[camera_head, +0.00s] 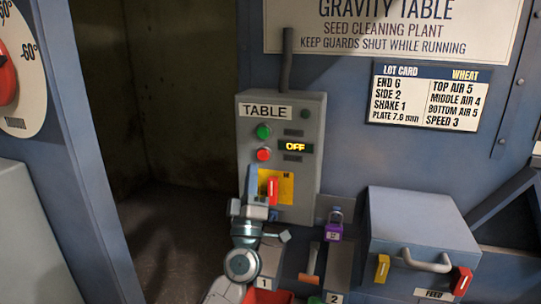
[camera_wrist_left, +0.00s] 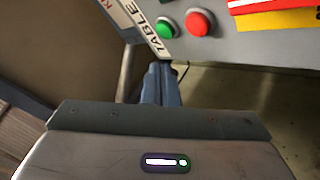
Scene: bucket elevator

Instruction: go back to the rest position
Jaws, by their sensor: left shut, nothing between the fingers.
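My left gripper (camera_head: 252,178) is in front of the lower part of the grey TABLE control box (camera_head: 309,170), its fingers pointing up. In the left wrist view its blue fingers (camera_wrist_left: 160,82) are together and empty, just below the box's edge. The box has a green button (camera_head: 263,131), a red button (camera_head: 264,154) and a display (camera_head: 296,147) reading OFF. A red switch handle (camera_head: 273,188) on a yellow plate is beside the fingers; I cannot tell whether they touch. My right gripper is not in view.
A grey feed box (camera_head: 420,222) with a handle and yellow and red tags stands at the right. A dark open recess (camera_head: 170,150) lies left of the control box. A red dial (camera_head: 7,72) is at the far left.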

